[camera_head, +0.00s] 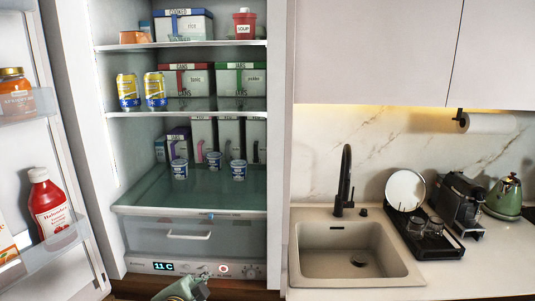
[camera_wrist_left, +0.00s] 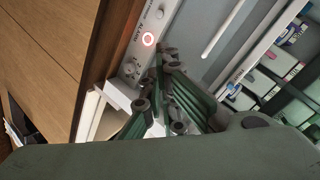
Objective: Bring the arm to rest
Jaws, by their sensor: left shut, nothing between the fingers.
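My left gripper (camera_head: 203,281) shows at the bottom edge of the head view, in front of the fridge's control strip (camera_head: 190,268). It is shut and empty. In the left wrist view the green and dark fingers (camera_wrist_left: 165,60) meet close to the strip's glowing red ring. I cannot tell whether they touch the strip. Most of the left arm is out of the head view. My right gripper is in neither view.
The fridge stands open, its door (camera_head: 65,150) at the left holding a ketchup bottle (camera_head: 50,205) and a jar (camera_head: 15,92). Shelves hold cans, boxes and small cups. Right are a sink (camera_head: 350,250), a coffee machine (camera_head: 460,205) and a green kettle (camera_head: 504,197).

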